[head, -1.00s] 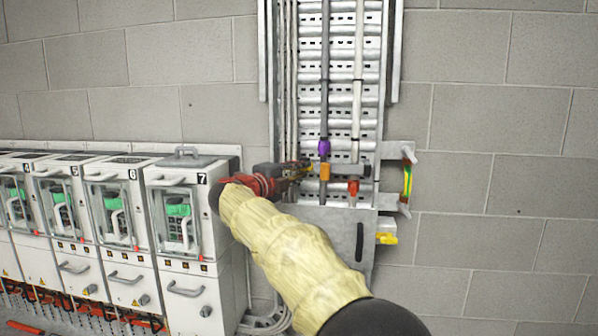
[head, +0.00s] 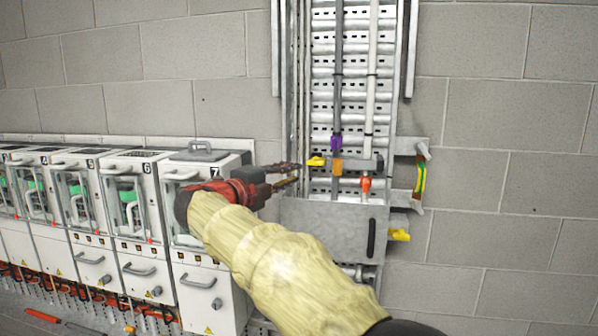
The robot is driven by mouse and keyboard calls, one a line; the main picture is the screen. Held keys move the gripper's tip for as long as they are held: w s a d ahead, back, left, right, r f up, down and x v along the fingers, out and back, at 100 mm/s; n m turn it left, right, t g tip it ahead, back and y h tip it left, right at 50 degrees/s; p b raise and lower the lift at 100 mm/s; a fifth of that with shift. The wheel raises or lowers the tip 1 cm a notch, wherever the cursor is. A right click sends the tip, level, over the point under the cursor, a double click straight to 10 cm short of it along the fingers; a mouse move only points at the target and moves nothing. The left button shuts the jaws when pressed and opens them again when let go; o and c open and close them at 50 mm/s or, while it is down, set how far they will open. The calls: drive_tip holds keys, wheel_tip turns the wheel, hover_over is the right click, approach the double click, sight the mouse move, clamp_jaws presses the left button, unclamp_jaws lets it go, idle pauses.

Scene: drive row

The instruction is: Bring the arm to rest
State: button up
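My arm, in a cream padded sleeve (head: 265,262), reaches up and left from the lower right in the head view. My gripper (head: 298,174), with a red and dark body, points right in front of the cable ladder's lower left side. Its two fingers look spread apart, with nothing visible between them. A small yellow piece (head: 316,161) shows just beyond the upper fingertip; it looks apart from the fingers, though depth is hard to judge. The sleeve hides part of cabinet 7 (head: 207,285).
A row of white numbered cabinets (head: 136,215) stands at the left. The cable ladder (head: 352,100) carries a grey and a white pipe with purple, orange and red fittings. A grey metal plate (head: 330,225) and a yellow-green strap (head: 419,175) are nearby. The block wall (head: 500,180) at right is clear.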

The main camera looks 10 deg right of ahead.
drive_tip(key=shift+s+a, duration=0.45)
drive_tip(key=s+a+f+n+t+y+b, duration=0.1)
drive_tip(key=s+f+n+y+b, duration=0.75)
drive_tip(key=f+n, duration=0.35)
drive_tip(key=s+a+f+n+y+b, duration=0.1)
drive_tip(key=s+f+n+y+b, duration=0.7)
drive_tip(key=f+n, duration=0.4)
drive_tip(key=s+d+f+n+g+h+b, duration=0.1)
drive_tip(key=s+d+f+g, duration=0.3)
drive_tip(key=s+f, duration=0.9)
drive_tip(key=s+d+f+n+g+h+b, duration=0.2)
drive_tip(key=s+d+f+g+b, duration=0.2)
drive_tip(key=s+f, duration=0.9)
drive_tip(key=d+f, duration=0.3)
drive_tip(key=f, duration=0.1)
drive_tip(key=shift+s+h, duration=0.3)
drive_tip(key=shift+h, duration=0.05)
